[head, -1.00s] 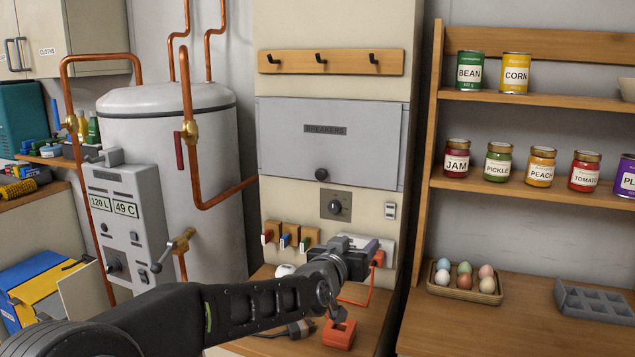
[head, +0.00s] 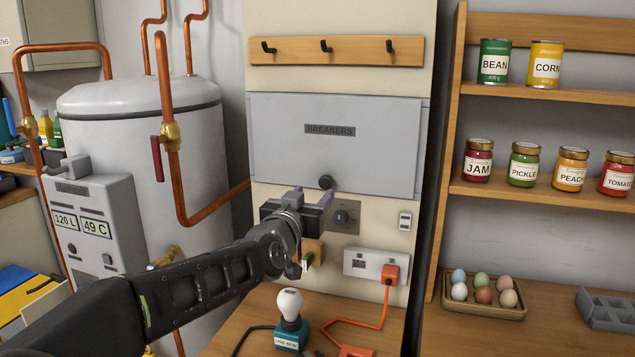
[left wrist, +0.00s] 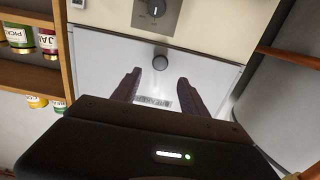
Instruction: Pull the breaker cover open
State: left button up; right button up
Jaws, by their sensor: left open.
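The breaker cover (head: 285,140) is a grey panel labelled BREAKERS on the cream wall panel, and it is shut. Its dark round knob (head: 326,182) sits at the middle of its lower edge. My left gripper (head: 318,196) is open and empty, just below and in front of the knob in the head view. In the left wrist view the picture is upside down; the knob (left wrist: 160,62) shows beyond and between the two fingers (left wrist: 154,86), apart from them. The cover (left wrist: 98,62) fills the wall behind them. My right gripper is not in view.
A dial plate (head: 343,216) and a light switch (head: 405,221) sit below the cover. A hook rail (head: 290,50) is above it. Copper pipes (head: 178,185) and a white tank (head: 135,120) stand at left. Shelves (head: 540,190) stand at right. A bulb (head: 289,303) stands on the bench.

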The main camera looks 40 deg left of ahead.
aim_at(325, 182)
pick_arm(q)
jog(key=p+x, duration=0.1)
jog(key=x, duration=0.7)
jog(key=shift+s, duration=0.1)
jog(key=shift+c, duration=0.3)
grip_shut()
dwell(0.3)
dwell(0.8)
